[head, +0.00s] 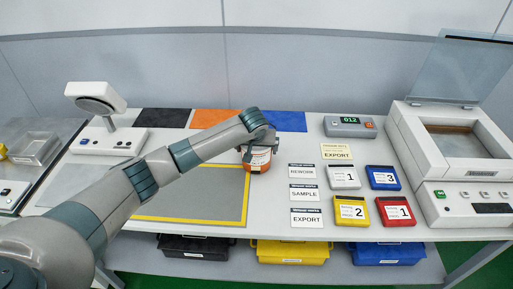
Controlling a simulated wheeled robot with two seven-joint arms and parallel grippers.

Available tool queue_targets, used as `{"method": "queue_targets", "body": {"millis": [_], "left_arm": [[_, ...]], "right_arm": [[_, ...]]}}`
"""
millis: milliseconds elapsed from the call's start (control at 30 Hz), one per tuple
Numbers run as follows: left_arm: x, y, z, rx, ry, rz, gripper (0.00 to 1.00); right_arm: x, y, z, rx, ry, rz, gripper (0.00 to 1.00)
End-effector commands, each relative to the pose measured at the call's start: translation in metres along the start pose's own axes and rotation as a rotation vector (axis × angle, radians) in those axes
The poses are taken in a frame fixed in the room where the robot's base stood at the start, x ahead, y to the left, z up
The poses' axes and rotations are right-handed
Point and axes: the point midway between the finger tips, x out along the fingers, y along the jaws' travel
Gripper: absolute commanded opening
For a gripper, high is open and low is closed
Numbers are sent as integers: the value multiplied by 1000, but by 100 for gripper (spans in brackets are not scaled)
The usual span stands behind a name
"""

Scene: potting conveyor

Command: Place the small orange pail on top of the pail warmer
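The small orange pail (257,160) has a pale label and stands at the right edge of the yellow-bordered grey mat. My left gripper (262,143) is at the top of the pail and hides its upper part. The fingers are too small and covered to tell whether they are closed on it. No device carries a readable pail warmer name. A device with a metal top (38,148) stands at the far left, and a machine with a raised clear lid (442,183) stands at the right. My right gripper is out of view.
Black, orange and blue mats lie along the back. Bins (290,252) sit on the shelf below.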

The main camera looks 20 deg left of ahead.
Motion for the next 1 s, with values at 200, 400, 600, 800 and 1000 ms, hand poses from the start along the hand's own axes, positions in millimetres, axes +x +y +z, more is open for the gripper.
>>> {"method": "queue_targets", "body": {"millis": [200, 400, 600, 800, 1000], "left_arm": [[1, 0, 1, 0, 0, 0, 100], [1, 0, 1, 0, 0, 0, 100], [-4, 1, 0, 1, 1, 2, 100], [-22, 1, 0, 1, 1, 3, 100], [-54, 1, 0, 1, 2, 4, 100]], "right_arm": [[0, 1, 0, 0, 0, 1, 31], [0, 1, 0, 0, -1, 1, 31], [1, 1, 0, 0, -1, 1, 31], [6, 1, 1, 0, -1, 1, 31], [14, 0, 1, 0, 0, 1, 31]]}}
